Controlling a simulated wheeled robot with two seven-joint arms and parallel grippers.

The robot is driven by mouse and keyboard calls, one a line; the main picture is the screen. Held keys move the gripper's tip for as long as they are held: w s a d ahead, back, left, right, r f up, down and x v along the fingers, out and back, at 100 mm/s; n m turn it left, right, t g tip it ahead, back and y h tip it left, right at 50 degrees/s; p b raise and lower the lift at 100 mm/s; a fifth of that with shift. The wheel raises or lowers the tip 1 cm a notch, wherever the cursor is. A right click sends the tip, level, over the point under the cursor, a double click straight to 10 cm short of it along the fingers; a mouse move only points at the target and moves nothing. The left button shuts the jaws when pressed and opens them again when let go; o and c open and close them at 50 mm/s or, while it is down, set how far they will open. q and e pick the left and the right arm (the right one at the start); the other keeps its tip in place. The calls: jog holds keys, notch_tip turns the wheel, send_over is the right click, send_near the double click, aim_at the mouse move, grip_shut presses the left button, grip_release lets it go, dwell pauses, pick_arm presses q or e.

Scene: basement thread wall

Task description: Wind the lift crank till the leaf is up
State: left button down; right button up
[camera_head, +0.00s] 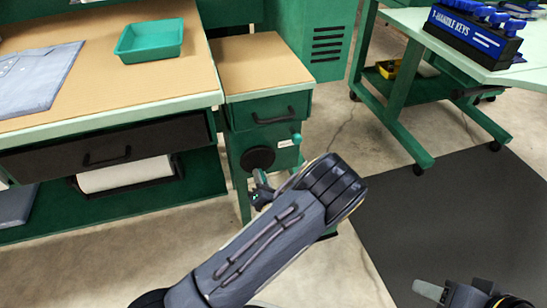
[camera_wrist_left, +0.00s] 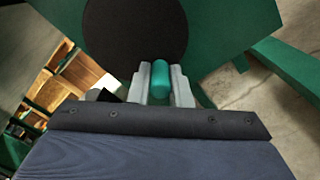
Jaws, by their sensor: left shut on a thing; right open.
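The crank's black disc (camera_head: 258,158) is on the green front of the small side cabinet, below its drawer. My left gripper (camera_head: 261,190) is at the disc's lower edge. In the left wrist view, my left gripper (camera_wrist_left: 160,84) is shut on the green crank handle (camera_wrist_left: 160,76), with one finger on each side, in front of the black disc (camera_wrist_left: 135,35). The leaf (camera_head: 262,62) is the tan top beside the workbench; I cannot tell its exact height against the bench. My right gripper (camera_head: 430,291) is open and empty at the lower right, over the dark mat.
The workbench (camera_head: 120,70) holds a green tray (camera_head: 150,40) and a folded blue garment (camera_head: 35,78). A wheeled table (camera_head: 460,50) with a T-handle key rack (camera_head: 470,35) stands at right.

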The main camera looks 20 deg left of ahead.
aim_at(246, 168)
pick_arm(q)
jog(key=s+a+r+p, duration=0.1)
jog(key=a+r+p, duration=0.1)
jog(key=shift+s+a+r+p, duration=0.15)
jog(key=shift+s+a+p, duration=0.2)
jog(key=shift+s+a, duration=0.1)
jog(key=shift+a, duration=0.1)
jog(key=shift+r, duration=0.1)
